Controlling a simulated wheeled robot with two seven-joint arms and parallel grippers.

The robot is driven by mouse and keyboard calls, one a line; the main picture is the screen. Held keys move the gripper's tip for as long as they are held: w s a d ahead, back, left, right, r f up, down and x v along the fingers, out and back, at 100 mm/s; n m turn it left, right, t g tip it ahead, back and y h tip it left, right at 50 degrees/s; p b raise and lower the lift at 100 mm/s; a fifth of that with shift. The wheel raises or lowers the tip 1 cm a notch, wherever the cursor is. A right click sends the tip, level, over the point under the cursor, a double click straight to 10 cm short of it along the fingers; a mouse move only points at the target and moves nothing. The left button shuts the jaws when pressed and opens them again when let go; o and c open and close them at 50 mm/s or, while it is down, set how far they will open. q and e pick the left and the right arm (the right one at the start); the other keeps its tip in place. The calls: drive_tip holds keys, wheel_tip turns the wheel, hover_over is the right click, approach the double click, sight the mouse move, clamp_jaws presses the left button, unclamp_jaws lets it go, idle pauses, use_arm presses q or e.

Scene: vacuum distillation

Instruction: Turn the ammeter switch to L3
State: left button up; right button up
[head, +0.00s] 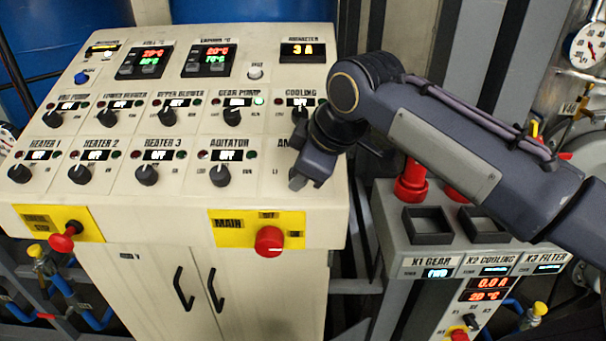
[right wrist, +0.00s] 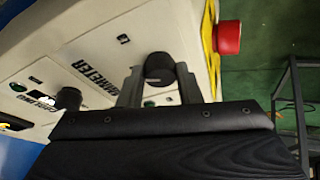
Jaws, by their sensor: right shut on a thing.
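The ammeter switch is a black round knob (right wrist: 159,68) on the cream panel, beside the AMMETER label (right wrist: 103,75) in the right wrist view. My right gripper (right wrist: 159,82) has one finger on each side of this knob and is shut on it. In the head view my right gripper (head: 303,178) covers the switch and most of its label at the panel's lower right, so the knob's pointer cannot be read there. The ammeter display (head: 303,51) at the panel's top right reads 3 A. My left gripper is not in view.
The cooling knob (head: 299,112) sits just above my right gripper, and the agitator knob (head: 221,174) to its left. The red main switch (head: 269,240) sticks out below on a yellow plate (head: 225,232). A grey cabinet (head: 400,262) with empty square holders stands right.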

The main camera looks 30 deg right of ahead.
drive_tip(key=m, duration=0.1)
drive_tip(key=m+h+b, duration=0.1)
drive_tip(key=m, duration=0.1)
drive_tip(key=shift+s+a+f+m+t, duration=0.1)
drive_tip(key=shift+f+m+t, duration=0.05)
drive_tip(key=shift+m+t, duration=0.15)
drive_tip(key=shift+m+h+b, duration=0.3)
drive_tip(key=shift+m+h, duration=0.2)
drive_tip(key=shift+m, duration=0.7)
drive_tip(key=shift+a+m+t, duration=0.1)
drive_tip(key=shift+m+t, duration=0.2)
drive_tip(key=o, duration=1)
drive_tip(key=shift+c, duration=0.2)
drive_tip(key=v, duration=0.8)
